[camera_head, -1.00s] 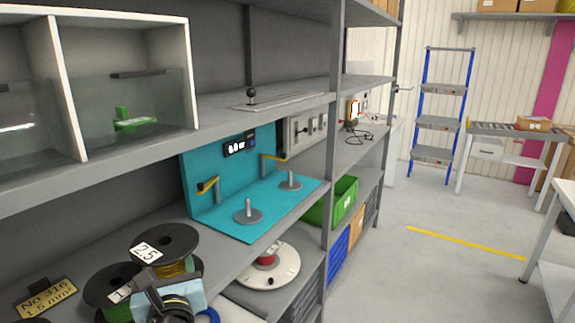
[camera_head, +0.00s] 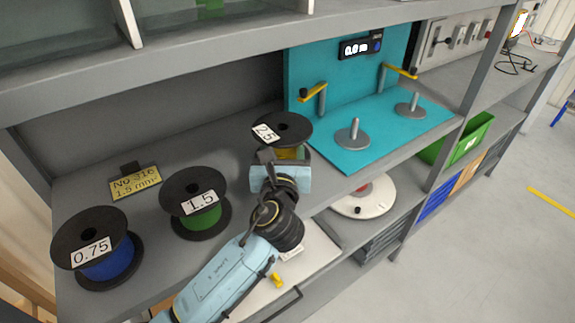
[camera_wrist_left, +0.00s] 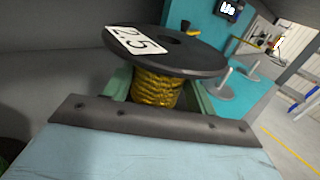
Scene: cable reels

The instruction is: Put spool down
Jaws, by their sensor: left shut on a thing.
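The spool marked 2.5 (camera_head: 290,122) has black flanges and a yellow winding. It is upright above the grey middle shelf; its lower flange is mostly hidden, so I cannot tell whether it touches the shelf. My left gripper (camera_head: 284,160) is shut on this spool, with its blue body in front. In the left wrist view the green fingers (camera_wrist_left: 158,88) sit either side of the yellow winding (camera_wrist_left: 157,86), under the top flange. A green spool marked 1.5 (camera_head: 197,190) and a blue spool marked 0.75 (camera_head: 92,240) stand to the left. My right gripper is not in view.
A yellow sign reading No 316, 1.5 mm² (camera_head: 135,182) stands behind the spools. To the right is a turquoise station (camera_head: 385,130) with two upright pegs and a 0.0 m display. A white disc (camera_head: 372,203) lies on the shelf below.

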